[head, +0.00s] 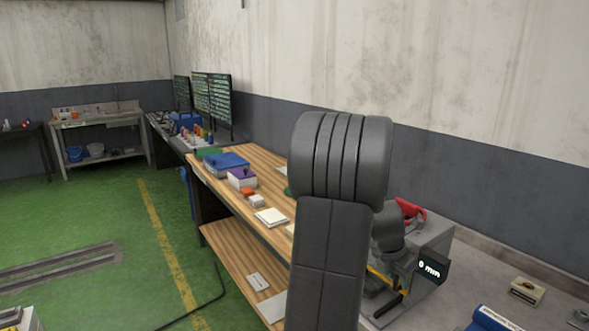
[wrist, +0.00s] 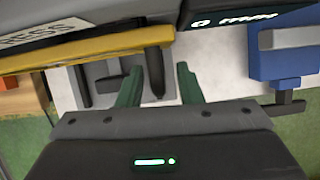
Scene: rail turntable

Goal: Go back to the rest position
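My gripper (wrist: 159,70) shows in the wrist view with two green fingers spread apart. A dark upright lever or rod (wrist: 155,72) stands between them, close to the left finger, with a gap to the right finger. It does not look clamped. In the head view my arm blocks the gripper. The grey machine (head: 427,246) with a "0 mm" display (head: 431,268) is just right of my arm. In the wrist view that display (wrist: 236,18) is upside down at the top, beside a yellow bar (wrist: 100,45). No rest position marker is seen.
A wooden workbench (head: 232,187) runs behind my arm, with a blue box (head: 226,163), a purple-topped box (head: 242,178) and small items. A blue device (wrist: 285,65) is at the right in the wrist view. The green floor (head: 90,220) at left is mostly open.

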